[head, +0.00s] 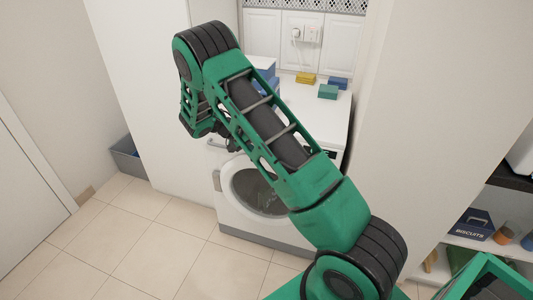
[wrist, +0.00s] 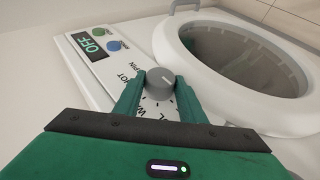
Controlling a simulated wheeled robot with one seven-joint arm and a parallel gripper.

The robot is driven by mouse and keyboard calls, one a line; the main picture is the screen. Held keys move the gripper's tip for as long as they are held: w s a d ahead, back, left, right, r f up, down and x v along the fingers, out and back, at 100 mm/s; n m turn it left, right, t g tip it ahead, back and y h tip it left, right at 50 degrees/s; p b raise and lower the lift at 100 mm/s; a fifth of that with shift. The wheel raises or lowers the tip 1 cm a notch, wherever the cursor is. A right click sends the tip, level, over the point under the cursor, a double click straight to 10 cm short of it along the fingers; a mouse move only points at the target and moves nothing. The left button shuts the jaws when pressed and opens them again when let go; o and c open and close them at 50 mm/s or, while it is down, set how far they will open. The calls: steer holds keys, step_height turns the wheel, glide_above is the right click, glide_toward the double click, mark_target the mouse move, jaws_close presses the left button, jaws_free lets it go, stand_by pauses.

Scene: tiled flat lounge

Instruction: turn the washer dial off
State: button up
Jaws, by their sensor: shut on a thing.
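The washer (head: 239,215) stands in the alcove in the head view, its round door facing out; my arm hides most of its control panel. In the wrist view the grey washer dial (wrist: 160,80) sits on the white panel, with a pale pointer line on its face. My gripper (wrist: 158,88) has its two green fingers shut on the dial, one on each side. Dial lettering is partly hidden by the fingers; SPIN and HOT show in part.
A green button (wrist: 98,31) and a blue button (wrist: 114,45) lie near the display. The washer door (wrist: 245,60) is close beside the dial. In the head view several small boxes, including a green box (head: 328,91), lie on the washer top. White walls flank the alcove closely.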

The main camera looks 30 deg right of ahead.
steer(key=shift+w+a, duration=0.1)
steer(key=shift+w, duration=0.05)
stand_by(0.4)
steer(key=o, duration=1)
steer(key=shift+o, duration=0.2)
steer(key=shift+f, duration=0.1)
